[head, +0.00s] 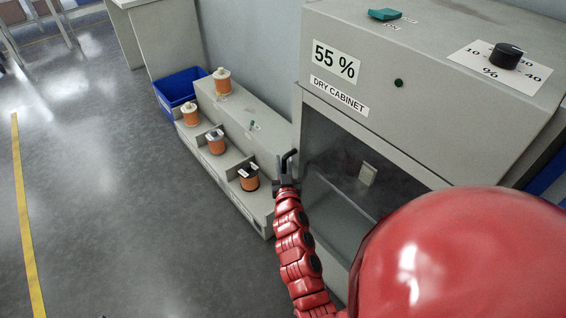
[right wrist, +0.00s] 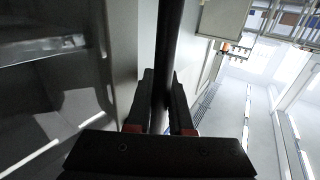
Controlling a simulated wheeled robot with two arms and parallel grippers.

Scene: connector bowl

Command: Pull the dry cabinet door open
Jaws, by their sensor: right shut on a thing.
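The grey dry cabinet (head: 425,105) stands at the right of the head view, with "55 %" and "DRY CABINET" labels on its top front. Its dark, see-through door (head: 330,160) is below these labels. Whether the door is slightly ajar cannot be told. My right gripper (head: 286,170) is at the left side of the door. In the right wrist view, my right gripper (right wrist: 160,115) is shut on a dark bar-shaped handle (right wrist: 170,45), which runs up between its fingers. The door's lower part is hidden by my red arm. My left gripper is not in view.
A grey stepped stand (head: 240,115) with several orange spools (head: 216,142) is left of the cabinet. A blue bin (head: 180,88) is behind it. A black knob (head: 507,56) is on the cabinet top. The floor (head: 105,190) on the left is clear.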

